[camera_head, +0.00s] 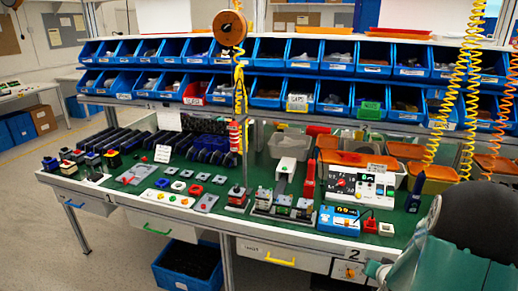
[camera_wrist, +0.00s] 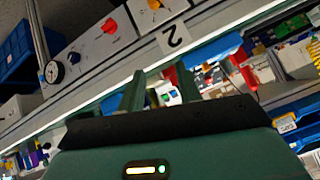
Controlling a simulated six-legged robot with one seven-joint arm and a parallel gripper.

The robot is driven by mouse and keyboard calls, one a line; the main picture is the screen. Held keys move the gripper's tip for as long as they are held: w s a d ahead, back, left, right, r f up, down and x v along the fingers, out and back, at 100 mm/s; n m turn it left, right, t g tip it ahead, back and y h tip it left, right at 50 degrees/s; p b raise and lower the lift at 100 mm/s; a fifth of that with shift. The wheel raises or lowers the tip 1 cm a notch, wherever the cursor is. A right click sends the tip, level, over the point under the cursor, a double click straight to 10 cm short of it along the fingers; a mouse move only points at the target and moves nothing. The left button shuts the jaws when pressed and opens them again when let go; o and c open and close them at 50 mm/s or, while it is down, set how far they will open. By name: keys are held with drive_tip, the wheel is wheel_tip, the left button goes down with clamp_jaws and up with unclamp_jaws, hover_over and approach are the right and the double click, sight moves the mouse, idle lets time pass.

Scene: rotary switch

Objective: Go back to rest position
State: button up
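In the wrist view, pale boxes carry rotary knobs: a black round dial (camera_wrist: 54,72), a red knob (camera_wrist: 109,26) and an orange-red knob (camera_wrist: 155,4). They lie beyond the bench edge strip, up and left of my gripper. My gripper (camera_wrist: 158,88) shows two green fingers with a gap between them; it is open, with nothing seen held. Its fingers appear over the bench edge and cluttered bench top. In the head view, my arm's green and black parts fill the lower right corner; the finger gap cannot be made out there.
The green bench top (camera_head: 265,228) holds control boxes, including a white panel with a red dial (camera_head: 352,182) and a blue box (camera_head: 339,220). Blue bins (camera_head: 270,98) line the shelves behind. Coiled yellow hoses (camera_head: 459,85) hang at right. Floor at lower left is clear.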

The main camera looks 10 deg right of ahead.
drive_tip(key=s+a+r+n+g, duration=0.15)
drive_tip(key=a+r+n, duration=0.25)
drive_tip(key=a+r, duration=1.4)
drive_tip(key=s+a+r+n+g+y, duration=0.1)
drive_tip(key=s+a+r+n+y, duration=0.1)
drive_tip(key=s+a, duration=0.5)
drive_tip(key=s+a+r+n+y, duration=0.2)
drive_tip(key=s+a+r, duration=0.3)
drive_tip(key=s+a, duration=0.2)
drive_tip(key=a, duration=0.2)
drive_tip(key=shift+a+n+g, duration=0.35)
drive_tip(key=shift+n, duration=0.05)
